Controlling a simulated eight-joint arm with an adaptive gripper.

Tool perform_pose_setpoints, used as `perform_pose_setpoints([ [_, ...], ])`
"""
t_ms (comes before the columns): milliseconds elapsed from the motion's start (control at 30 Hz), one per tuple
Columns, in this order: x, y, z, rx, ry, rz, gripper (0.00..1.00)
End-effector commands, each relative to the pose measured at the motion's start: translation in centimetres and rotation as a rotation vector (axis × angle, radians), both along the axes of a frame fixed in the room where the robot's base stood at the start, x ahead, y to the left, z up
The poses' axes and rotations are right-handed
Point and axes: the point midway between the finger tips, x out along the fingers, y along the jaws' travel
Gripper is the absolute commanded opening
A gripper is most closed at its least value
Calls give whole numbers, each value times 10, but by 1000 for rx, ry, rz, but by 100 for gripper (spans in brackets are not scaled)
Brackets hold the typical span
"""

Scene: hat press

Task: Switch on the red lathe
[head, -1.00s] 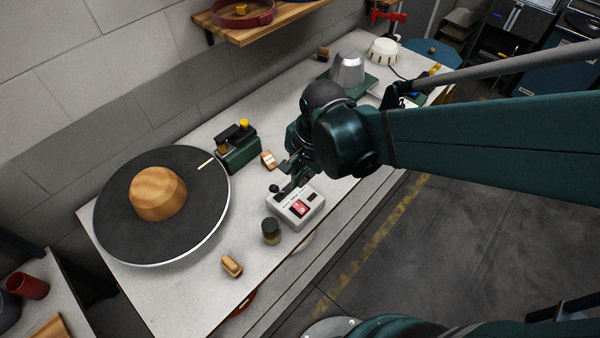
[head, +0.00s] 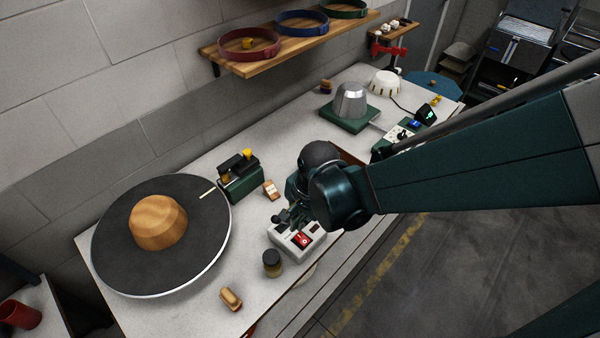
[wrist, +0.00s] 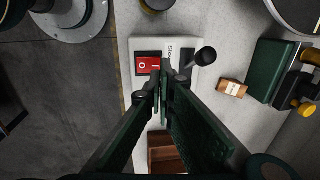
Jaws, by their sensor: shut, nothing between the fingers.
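A pale control box (head: 286,240) with a red rocker switch (head: 304,239) sits near the bench's front edge. In the wrist view the rocker (wrist: 147,66) shows white O and I marks; I cannot tell which side is pressed. A black knob lever (wrist: 205,56) stands at the box's right side there. My gripper (wrist: 160,92) is shut and empty, its tips over the box just below the rocker in that view; contact is unclear. In the head view my gripper (head: 288,216) is partly hidden by my wrist. A black round turntable (head: 120,222) carries a wooden hat block (head: 158,222). No red lathe is discernible.
A small jar (head: 272,263) and a wooden brush (head: 231,299) stand near the box. A green device (head: 240,178) and a tan tag (head: 271,190) lie behind it. A metal form on a green base (head: 350,105) is farther back. A shelf (head: 300,45) holds coloured rings.

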Motion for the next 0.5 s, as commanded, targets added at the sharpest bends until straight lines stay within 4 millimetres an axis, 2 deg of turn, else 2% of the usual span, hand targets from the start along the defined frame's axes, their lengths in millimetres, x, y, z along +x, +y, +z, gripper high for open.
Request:
perform_pose_setpoints([
  [500, 5, 5, -40, 0, 0, 0, 0],
])
